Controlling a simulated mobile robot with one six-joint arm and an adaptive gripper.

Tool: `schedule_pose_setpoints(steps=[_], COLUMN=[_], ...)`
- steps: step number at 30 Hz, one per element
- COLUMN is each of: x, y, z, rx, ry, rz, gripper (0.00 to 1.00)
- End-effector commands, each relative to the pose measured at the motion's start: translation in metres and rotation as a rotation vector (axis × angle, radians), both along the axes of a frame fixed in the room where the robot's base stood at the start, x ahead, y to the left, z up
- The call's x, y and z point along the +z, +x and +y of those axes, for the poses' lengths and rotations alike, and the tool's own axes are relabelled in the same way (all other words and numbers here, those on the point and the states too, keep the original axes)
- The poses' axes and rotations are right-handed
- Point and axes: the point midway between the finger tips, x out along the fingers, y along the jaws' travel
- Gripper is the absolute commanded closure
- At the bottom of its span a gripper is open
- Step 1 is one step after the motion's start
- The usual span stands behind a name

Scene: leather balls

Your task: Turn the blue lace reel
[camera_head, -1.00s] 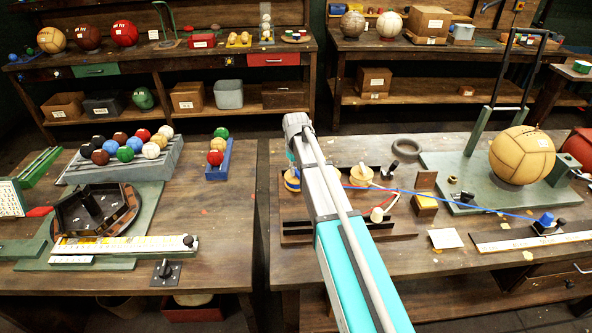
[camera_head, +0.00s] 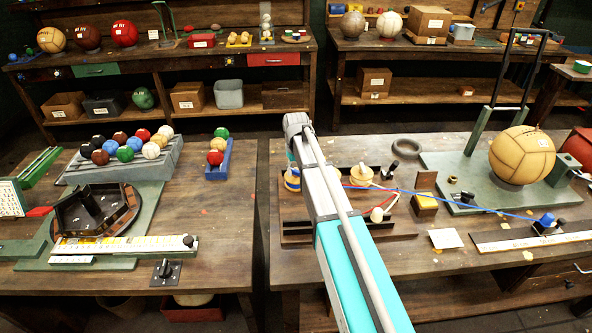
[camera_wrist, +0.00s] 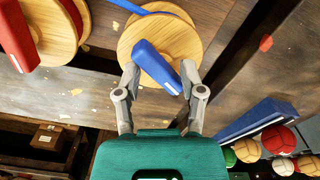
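The blue lace reel is a pale wooden disc (camera_wrist: 200,38) with a raised blue crank bar (camera_wrist: 152,62), at the top middle of the wrist view. A blue lace (camera_wrist: 150,9) runs off its top. In the head view the reel (camera_head: 292,183) shows partly behind my arm. My gripper (camera_wrist: 159,70) is open, with its fingers on either side of the blue bar. Contact cannot be told.
A second wooden reel with a red bar (camera_wrist: 18,35) stands close on the left in the wrist view. The blue lace (camera_head: 440,199) stretches right across the bench to a blue-topped fitting (camera_head: 545,220). A tan ball (camera_head: 522,155) rests on a green plate.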

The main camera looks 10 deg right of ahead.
Motion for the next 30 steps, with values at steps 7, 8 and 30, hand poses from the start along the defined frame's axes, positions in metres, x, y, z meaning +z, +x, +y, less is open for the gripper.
schedule_pose_setpoints(steps=[7, 8, 30], x=[0.0001, 0.0001, 0.0001], y=[0.0001, 0.0001, 0.0001], z=[0.0, 0.0, 0.0], rx=[0.001, 0.001, 0.281], ry=[0.0, 0.0, 0.0], rz=[0.0, 0.0, 0.0], gripper=[0.44, 0.44, 0.44])
